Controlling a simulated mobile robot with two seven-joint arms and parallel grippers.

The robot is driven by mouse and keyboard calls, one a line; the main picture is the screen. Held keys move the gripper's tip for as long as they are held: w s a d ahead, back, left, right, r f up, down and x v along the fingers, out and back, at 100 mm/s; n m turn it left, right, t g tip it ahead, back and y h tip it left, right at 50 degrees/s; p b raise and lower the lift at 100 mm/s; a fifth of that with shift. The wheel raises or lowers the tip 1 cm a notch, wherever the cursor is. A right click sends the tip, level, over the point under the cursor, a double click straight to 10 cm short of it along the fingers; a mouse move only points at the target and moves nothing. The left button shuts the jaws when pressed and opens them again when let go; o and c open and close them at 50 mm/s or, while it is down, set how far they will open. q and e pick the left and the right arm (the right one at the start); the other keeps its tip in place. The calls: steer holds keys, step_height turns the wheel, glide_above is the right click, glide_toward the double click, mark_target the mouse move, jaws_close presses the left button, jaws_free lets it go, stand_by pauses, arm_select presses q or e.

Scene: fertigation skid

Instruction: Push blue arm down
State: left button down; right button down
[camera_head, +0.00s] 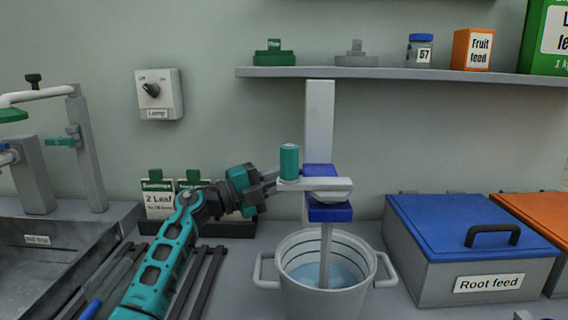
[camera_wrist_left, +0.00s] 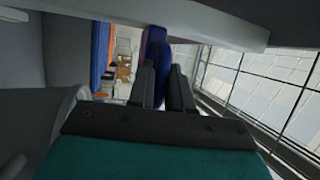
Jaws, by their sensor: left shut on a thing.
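The blue arm (camera_head: 318,173) sits on a pale upright post and stands above a white two-handled pot; it also shows in the left wrist view (camera_wrist_left: 155,48). My left gripper (camera_head: 275,182) reaches in from the left at about the arm's height. In the left wrist view its dark fingers (camera_wrist_left: 164,85) are on either side of the blue arm, shut on it. A teal knob (camera_head: 289,163) on a pale bar (camera_head: 325,186) partly hides the fingertips in the head view. A second blue block (camera_head: 330,212) is under the bar. My right gripper is not in view.
A grey rod (camera_head: 326,252) runs down into the pot (camera_head: 282,293), which holds bluish liquid. A blue-lidded Root feed box (camera_head: 440,277) stands right of it. A shelf (camera_head: 400,73) hangs above. A sink (camera_head: 30,275) is at the left.

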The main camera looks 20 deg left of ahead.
arm_select(q)
steer(key=shift+f, duration=0.45)
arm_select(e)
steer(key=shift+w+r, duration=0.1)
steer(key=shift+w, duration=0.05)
arm_select(q)
steer(key=c, duration=1.1)
jaws_free()
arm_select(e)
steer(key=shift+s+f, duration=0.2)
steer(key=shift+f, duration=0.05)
arm_select(q)
steer(key=shift+r, duration=0.15)
